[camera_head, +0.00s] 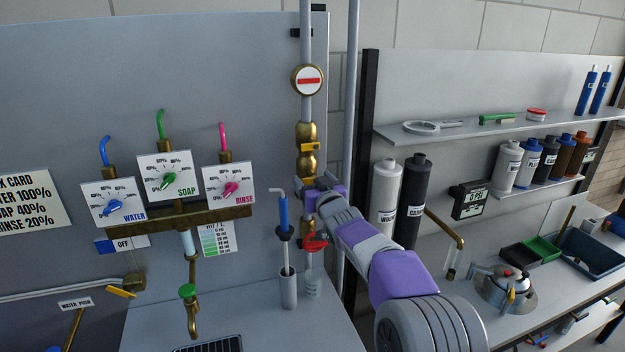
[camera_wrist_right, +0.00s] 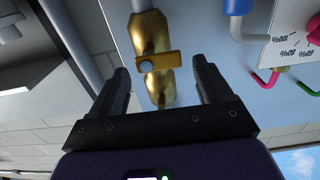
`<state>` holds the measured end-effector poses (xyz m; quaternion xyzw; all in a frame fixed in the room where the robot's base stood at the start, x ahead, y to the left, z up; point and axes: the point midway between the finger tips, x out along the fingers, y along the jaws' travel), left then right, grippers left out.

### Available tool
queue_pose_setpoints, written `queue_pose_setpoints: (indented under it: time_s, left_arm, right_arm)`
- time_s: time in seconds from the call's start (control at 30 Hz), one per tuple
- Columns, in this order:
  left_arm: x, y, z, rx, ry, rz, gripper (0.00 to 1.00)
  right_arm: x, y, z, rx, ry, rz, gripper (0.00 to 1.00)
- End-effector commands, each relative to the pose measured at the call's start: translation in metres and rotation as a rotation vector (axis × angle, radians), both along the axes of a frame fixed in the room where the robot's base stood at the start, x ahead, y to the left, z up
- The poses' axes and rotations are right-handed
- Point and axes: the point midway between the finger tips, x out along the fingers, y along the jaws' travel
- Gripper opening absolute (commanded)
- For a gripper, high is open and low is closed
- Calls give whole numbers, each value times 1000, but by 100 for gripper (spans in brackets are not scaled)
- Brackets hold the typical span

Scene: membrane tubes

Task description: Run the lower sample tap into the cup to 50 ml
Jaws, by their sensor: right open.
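A brass valve body (camera_head: 308,133) with a small yellow handle (camera_head: 310,147) sits on the vertical pipe. The same yellow handle shows in the right wrist view (camera_wrist_right: 158,62), ahead of and between the fingers. A red tap handle (camera_head: 315,241) is lower on that pipe. A clear cup (camera_head: 313,285) stands on the counter below the red handle; I cannot read any level in it. My right gripper (camera_head: 312,192) is open by the pipe, between the yellow and red handles. It also shows in the right wrist view (camera_wrist_right: 160,78), with nothing gripped. My left gripper is out of view.
A grey holder (camera_head: 288,291) with a blue-handled tool (camera_head: 284,212) stands just left of the cup. Water, soap and rinse dials (camera_head: 165,176) hang at the left.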

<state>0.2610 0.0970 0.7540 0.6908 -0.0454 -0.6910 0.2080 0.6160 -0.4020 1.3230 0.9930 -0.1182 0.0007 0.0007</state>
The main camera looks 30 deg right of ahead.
Motion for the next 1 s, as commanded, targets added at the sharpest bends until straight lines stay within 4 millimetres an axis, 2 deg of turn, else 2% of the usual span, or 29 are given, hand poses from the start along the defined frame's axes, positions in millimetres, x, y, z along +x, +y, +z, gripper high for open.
queue_pose_setpoints:
  time_s: [0.13,0.43,0.8,1.0]
  left_arm:
    - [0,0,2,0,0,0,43]
    - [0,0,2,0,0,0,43]
    - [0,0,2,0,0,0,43]
    - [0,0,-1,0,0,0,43]
  right_arm:
    - [7,-2,-1,-1,2,1,79]
    - [8,-2,-1,2,1,2,79]
    - [8,-2,-1,1,1,2,23]
    - [8,-2,-2,-15,5,1,23]
